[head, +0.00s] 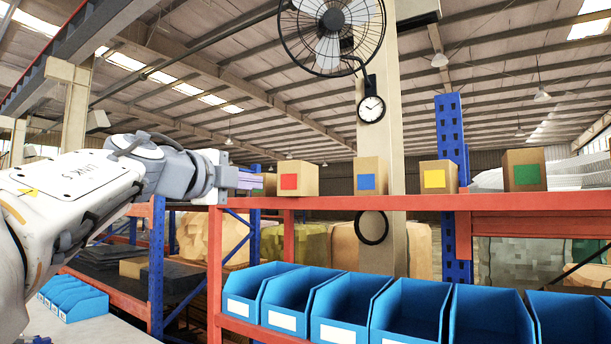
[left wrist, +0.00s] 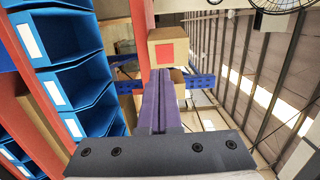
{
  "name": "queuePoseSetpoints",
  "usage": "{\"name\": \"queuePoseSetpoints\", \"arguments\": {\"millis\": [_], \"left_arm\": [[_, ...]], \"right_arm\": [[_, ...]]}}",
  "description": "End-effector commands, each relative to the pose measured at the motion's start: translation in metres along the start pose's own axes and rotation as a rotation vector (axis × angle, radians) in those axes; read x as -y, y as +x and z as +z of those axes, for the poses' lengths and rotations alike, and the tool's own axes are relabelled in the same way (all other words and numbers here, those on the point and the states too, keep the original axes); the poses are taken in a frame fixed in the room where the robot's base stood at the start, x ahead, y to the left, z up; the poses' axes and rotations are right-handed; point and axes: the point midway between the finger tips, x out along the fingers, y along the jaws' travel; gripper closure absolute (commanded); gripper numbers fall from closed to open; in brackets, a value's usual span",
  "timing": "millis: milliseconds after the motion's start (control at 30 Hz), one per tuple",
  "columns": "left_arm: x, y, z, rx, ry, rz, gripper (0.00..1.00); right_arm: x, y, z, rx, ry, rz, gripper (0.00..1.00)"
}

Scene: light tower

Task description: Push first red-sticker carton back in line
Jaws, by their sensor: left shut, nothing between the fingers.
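A brown carton with a red sticker (head: 297,178) stands upright on the red shelf beam (head: 400,203), leftmost of the stickered cartons. It also shows in the left wrist view (left wrist: 180,36), beyond my fingertips. Another brown box face (head: 269,183) shows just left of it, partly hidden. My left gripper (head: 250,181) is shut and empty, its purple fingers just above the shelf's left end, left of the red-sticker carton. In the left wrist view the shut fingers (left wrist: 155,85) point toward the cartons and cover part of a brown box. Whether they touch it I cannot tell. My right gripper is not in view.
Cartons with blue (head: 369,177), yellow (head: 438,178) and green (head: 523,171) stickers stand spaced along the shelf to the right. Blue bins (head: 345,300) fill the shelf below. A blue upright post (head: 457,130) stands behind. The air above the shelf is clear.

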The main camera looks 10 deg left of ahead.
Motion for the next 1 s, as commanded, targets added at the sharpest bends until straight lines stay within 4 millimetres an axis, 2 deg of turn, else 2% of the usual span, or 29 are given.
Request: {"name": "queuePoseSetpoints", "arguments": {"millis": [33,200,400,600,1000], "left_arm": [[0.002,0.013,-0.001,-0.005,-0.002,0.004,1.0],[0.003,0.049,0.0,-0.002,-0.001,0.002,1.0],[0.002,0.08,0.001,0.001,-0.001,0.0,1.0],[0.001,0.094,0.002,0.003,0.0,-0.002,1.0],[0.001,0.097,0.002,0.003,0.0,-0.001,1.0]], "right_arm": [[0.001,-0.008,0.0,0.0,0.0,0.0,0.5],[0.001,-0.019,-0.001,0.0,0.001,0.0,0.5],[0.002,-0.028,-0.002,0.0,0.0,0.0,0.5],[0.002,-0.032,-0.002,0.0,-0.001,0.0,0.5],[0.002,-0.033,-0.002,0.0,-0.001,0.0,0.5]]}}
